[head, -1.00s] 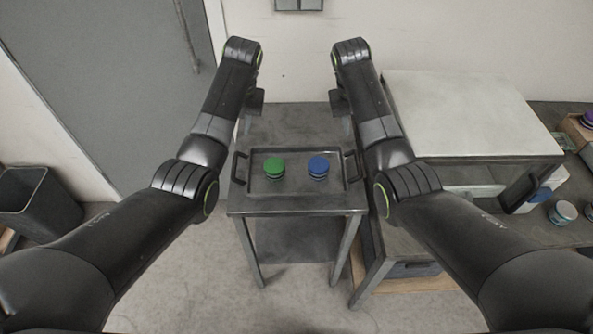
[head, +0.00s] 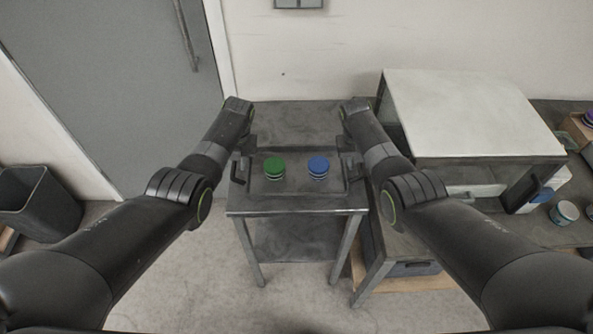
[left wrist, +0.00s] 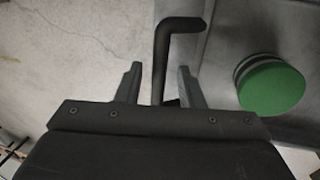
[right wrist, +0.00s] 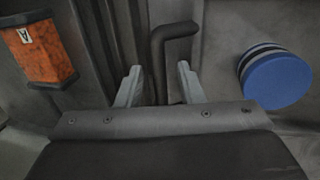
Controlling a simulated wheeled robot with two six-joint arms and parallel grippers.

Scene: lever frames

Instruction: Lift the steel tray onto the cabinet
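The steel tray (head: 296,188) lies on a small dark metal table, with a dark bar handle at each end. A green-topped round container (head: 274,168) and a blue-topped one (head: 318,167) stand in it. My left gripper (left wrist: 156,82) is open, with the left handle (left wrist: 160,50) between its fingers. My right gripper (right wrist: 160,82) is open, with the right handle (right wrist: 158,50) between its fingers. Neither gripper is closed on its handle. The cabinet (head: 470,115), with a pale top, stands to the right of the tray and higher.
The small table (head: 300,207) has bare room behind the tray. The cabinet top is clear. A cup (head: 563,213) stands at the right. A dark bin (head: 38,205) stands on the floor at left. A grey door (head: 110,80) is behind it.

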